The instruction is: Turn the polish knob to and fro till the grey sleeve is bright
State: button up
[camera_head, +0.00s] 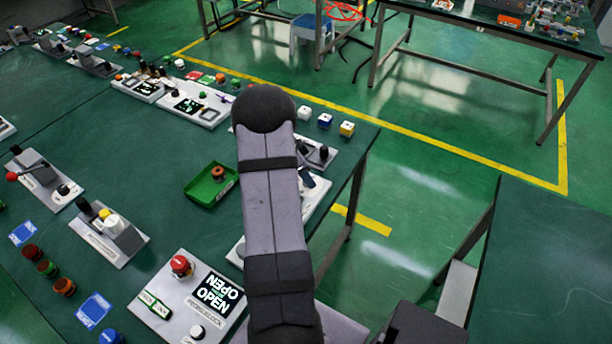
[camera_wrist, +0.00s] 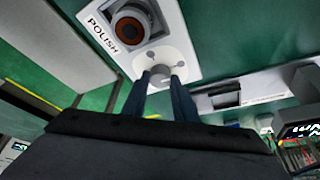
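In the wrist view, a white panel (camera_wrist: 187,42) bears the word POLISH. The polish knob (camera_wrist: 160,72) is small and grey on a pale round disc, between the two blue fingertips of my gripper (camera_wrist: 161,76). I cannot tell whether the fingers press on it. Beside the knob, a round dark fitting (camera_wrist: 131,28) has a grey rim and a brown-orange ring inside; I cannot tell which part is the grey sleeve or how bright it is. In the head view, my arm covers the gripper and the knob.
In the head view, a green tray (camera_head: 202,192) with a brown-orange part stands left of my arm. A white OPEN panel (camera_head: 190,300) with a red button is nearer. Small cubes (camera_head: 325,120) stand near the table's right edge. The aisle beyond is clear.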

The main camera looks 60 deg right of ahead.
jog(key=shift+f+b, duration=0.1)
jog(key=shift+b, duration=0.35)
jog(key=shift+c, duration=0.4)
jog(key=shift+f+n+t+b, duration=0.1)
jog(key=shift+n+t+b, duration=0.2)
jog(key=shift+n+b, duration=0.4)
jog(key=shift+s+n+t+b, duration=0.1)
jog(key=shift+n+t+b, duration=0.3)
jog(key=shift+n+b, duration=0.7)
jog(key=n, duration=0.1)
jog(key=n+t, duration=0.1)
jog(key=shift+s+r+n+h, duration=0.1)
jog(key=shift+r+n+h, duration=0.2)
jog(key=shift+n, duration=0.1)
jog(key=shift+a+n+t+p, duration=0.1)
jog(key=shift+n+t+p, duration=0.4)
jog(key=shift+n+p, duration=1.2)
jog(key=shift+p, duration=0.2)
jog(key=n+p, duration=0.1)
jog(key=p, duration=0.2)
jog(key=shift+r+t, duration=0.1)
jog(key=shift+t, duration=0.3)
jog(key=p, duration=0.3)
jog(key=shift+r+n, duration=0.2)
jog(key=shift+n, duration=0.2)
